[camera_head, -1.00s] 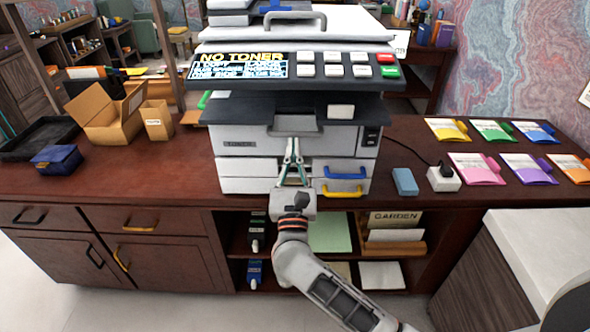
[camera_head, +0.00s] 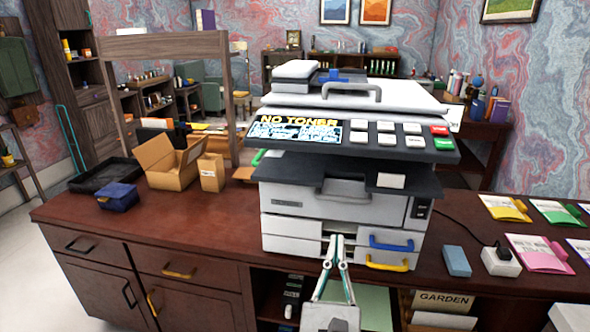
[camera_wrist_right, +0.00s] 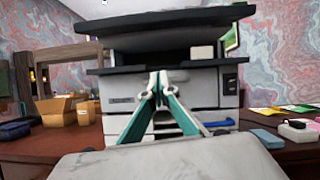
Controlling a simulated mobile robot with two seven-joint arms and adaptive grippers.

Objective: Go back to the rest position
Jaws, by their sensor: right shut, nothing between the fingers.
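My right gripper (camera_head: 340,243) is in front of the lower drawers of the printer (camera_head: 340,213). Its fingers point up toward the printer and are closed together with nothing between them. The right wrist view also shows the shut fingertips (camera_wrist_right: 158,84), with the printer (camera_wrist_right: 201,88) behind them. I cannot tell whether the fingertips touch the printer front. The printer display (camera_head: 296,128) reads "NO TONER". My left gripper does not show in either view.
The dark red desk (camera_head: 190,228) holds an open cardboard box (camera_head: 170,164), a black tray (camera_head: 104,175) and a dark blue box (camera_head: 118,197) on the left. A blue block (camera_head: 456,261), a white socket (camera_head: 500,262) and colored packets (camera_head: 538,253) lie on the right.

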